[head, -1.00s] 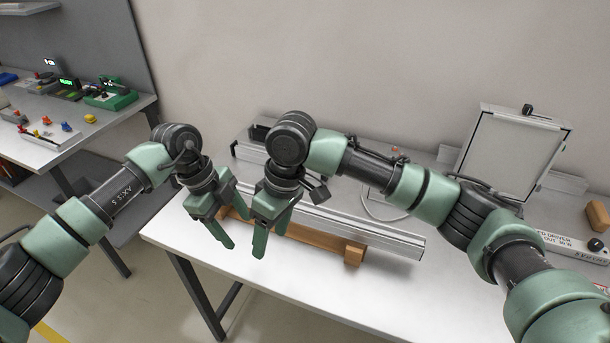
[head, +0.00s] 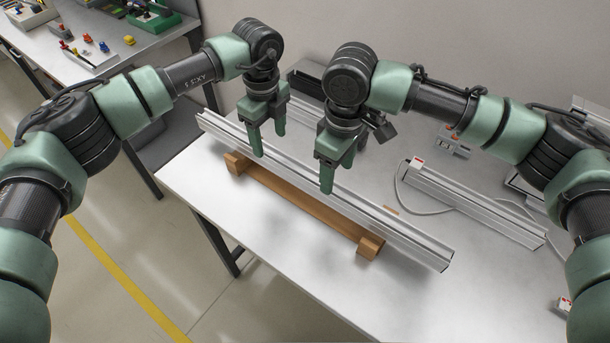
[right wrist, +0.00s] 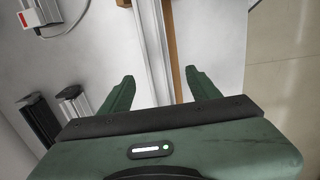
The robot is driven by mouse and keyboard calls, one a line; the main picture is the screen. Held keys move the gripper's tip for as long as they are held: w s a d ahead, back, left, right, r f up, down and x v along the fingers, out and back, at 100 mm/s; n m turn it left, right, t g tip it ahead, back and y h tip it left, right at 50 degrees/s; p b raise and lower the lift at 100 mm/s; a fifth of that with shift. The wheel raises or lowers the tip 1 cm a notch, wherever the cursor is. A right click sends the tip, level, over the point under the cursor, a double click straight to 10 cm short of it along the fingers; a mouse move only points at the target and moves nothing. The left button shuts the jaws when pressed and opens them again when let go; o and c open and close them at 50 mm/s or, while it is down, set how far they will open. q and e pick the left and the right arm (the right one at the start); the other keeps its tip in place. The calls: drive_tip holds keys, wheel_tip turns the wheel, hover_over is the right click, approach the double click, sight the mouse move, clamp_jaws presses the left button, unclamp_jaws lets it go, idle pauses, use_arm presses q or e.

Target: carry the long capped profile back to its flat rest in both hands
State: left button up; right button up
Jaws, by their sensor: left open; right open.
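The long silver profile (head: 400,232) runs diagonally across the white table in the head view. The wooden rest (head: 305,203) shows along its near side, with a block at each end; I cannot tell whether the profile touches it. My left gripper (head: 268,144) is open over the profile's left part, one finger on its near side and one beyond. My right gripper (head: 342,172) is open over its middle. In the right wrist view the profile (right wrist: 153,45) runs between the open fingers (right wrist: 160,80), with a wooden strip (right wrist: 173,50) alongside. I cannot make out end caps.
A shorter silver profile (head: 480,210) with a cable lies at the right. A dark box (head: 306,82) stands behind my left gripper. Another bench (head: 130,48) with small coloured parts is at the upper left. The table's near strip (head: 270,235) is clear.

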sight(336, 188)
use_arm(q)
wheel_tip(336, 188, down, 7)
drive_tip(key=shift+w+d+f, duration=0.1)
drive_tip(key=shift+f, duration=0.1)
use_arm(e)
wheel_tip(336, 188, down, 7)
drive_tip(key=shift+w+d+f, duration=0.15)
drive_tip(key=shift+f, duration=0.05)
use_arm(q)
clamp_jaws()
use_arm(e)
clamp_jaws()
drive_tip(key=shift+r, duration=0.1)
idle(0.7)
